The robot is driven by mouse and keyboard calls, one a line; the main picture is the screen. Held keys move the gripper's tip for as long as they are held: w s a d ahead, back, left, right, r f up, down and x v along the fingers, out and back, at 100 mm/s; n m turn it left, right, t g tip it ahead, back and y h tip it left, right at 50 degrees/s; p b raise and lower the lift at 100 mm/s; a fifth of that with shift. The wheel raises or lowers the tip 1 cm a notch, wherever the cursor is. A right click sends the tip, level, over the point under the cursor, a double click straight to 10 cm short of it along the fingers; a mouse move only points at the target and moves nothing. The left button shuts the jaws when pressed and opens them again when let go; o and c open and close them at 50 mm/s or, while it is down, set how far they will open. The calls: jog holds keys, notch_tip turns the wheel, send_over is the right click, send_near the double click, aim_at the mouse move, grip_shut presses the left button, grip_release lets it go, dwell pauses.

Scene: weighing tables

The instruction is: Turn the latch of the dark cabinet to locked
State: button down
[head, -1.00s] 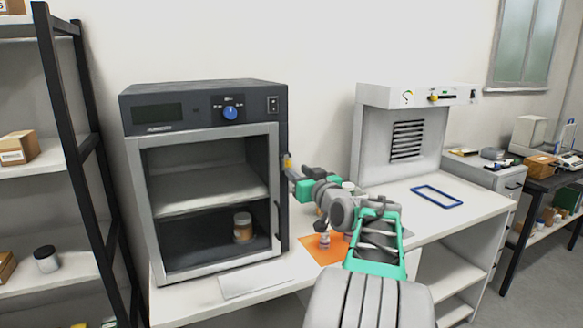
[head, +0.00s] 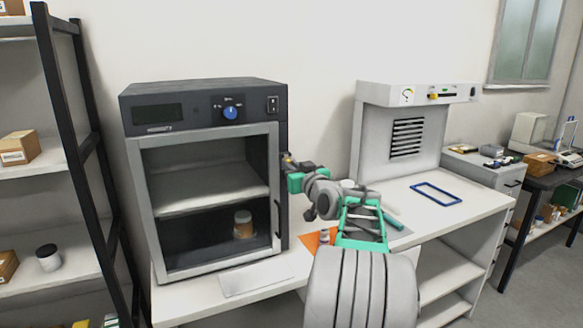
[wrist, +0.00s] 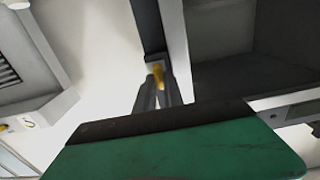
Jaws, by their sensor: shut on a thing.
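The dark cabinet (head: 205,97) stands on the white bench, with its framed glass front facing me. Its small yellow latch (wrist: 158,74) is on the right side of the front, near the edge, and shows between my fingers in the wrist view. My gripper (wrist: 160,92) is shut on the latch, one finger on each side. In the head view my gripper (head: 287,162) reaches the cabinet's right edge at mid height and mostly hides the latch. I cannot tell from these views whether the latch stands at locked.
A jar (head: 243,224) stands inside the cabinet on its floor. An orange mat (head: 309,243) lies right of the cabinet, partly behind my arm. A white hood (head: 408,97) and a blue frame (head: 437,194) are farther right. A dark rack (head: 62,100) stands at left.

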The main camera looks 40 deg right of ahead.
jog(key=shift+f+b, duration=0.2)
jog(key=shift+b, duration=0.6)
jog(key=shift+a+f+n+b, duration=0.1)
jog(key=shift+a+n+b, duration=0.05)
jog(key=shift+n+b, duration=4.75)
jog(key=shift+a+n+b, duration=0.1)
jog(key=shift+n+b, duration=4)
jog(key=shift+b, duration=1.55)
jog(key=c, duration=1.4)
grip_release()
jog(key=shift+c, duration=0.2)
